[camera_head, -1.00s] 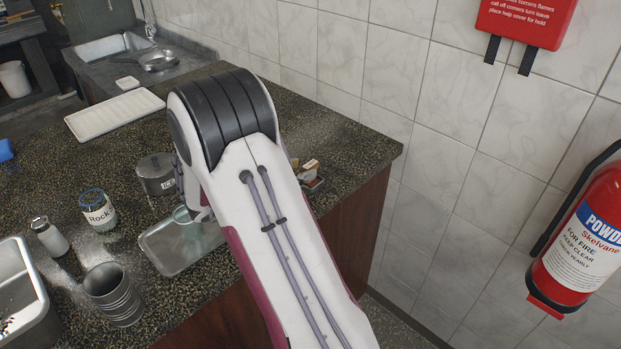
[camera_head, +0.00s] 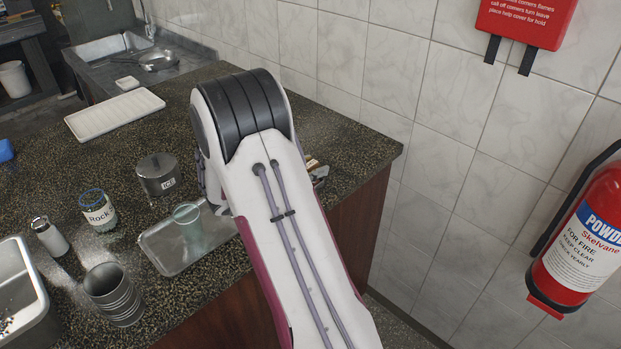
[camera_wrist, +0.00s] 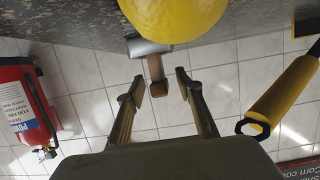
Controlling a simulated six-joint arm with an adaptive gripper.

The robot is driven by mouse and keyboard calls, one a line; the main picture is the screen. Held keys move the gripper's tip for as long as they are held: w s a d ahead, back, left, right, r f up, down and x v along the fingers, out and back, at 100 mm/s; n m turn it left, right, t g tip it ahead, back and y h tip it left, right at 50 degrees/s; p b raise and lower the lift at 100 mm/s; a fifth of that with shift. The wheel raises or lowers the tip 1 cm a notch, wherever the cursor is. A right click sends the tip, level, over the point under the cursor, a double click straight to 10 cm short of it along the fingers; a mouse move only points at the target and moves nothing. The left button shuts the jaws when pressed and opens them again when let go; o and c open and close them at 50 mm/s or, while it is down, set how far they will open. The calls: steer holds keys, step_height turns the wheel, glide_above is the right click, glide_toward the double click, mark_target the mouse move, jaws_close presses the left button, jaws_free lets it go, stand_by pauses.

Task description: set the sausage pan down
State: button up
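In the wrist view my gripper (camera_wrist: 160,88) has its two fingers spread, with visible gaps beside a short brown handle (camera_wrist: 156,68) that reaches between them. The handle has a grey metal collar and sits below a rounded yellow thing (camera_wrist: 172,15), which is cut off by the top edge. I cannot tell whether these belong to the sausage pan; no sausages show. In the head view my arm hides my gripper and what is near it. A frying pan (camera_head: 157,61) lies at the sink at the back left.
A white tray (camera_head: 115,112) lies behind. A fire extinguisher (camera_head: 590,245) hangs on the right wall.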

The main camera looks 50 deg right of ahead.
mark_target(310, 164)
jaws_close()
steer(key=shift+r, duration=0.1)
steer(key=shift+r, duration=4.95)
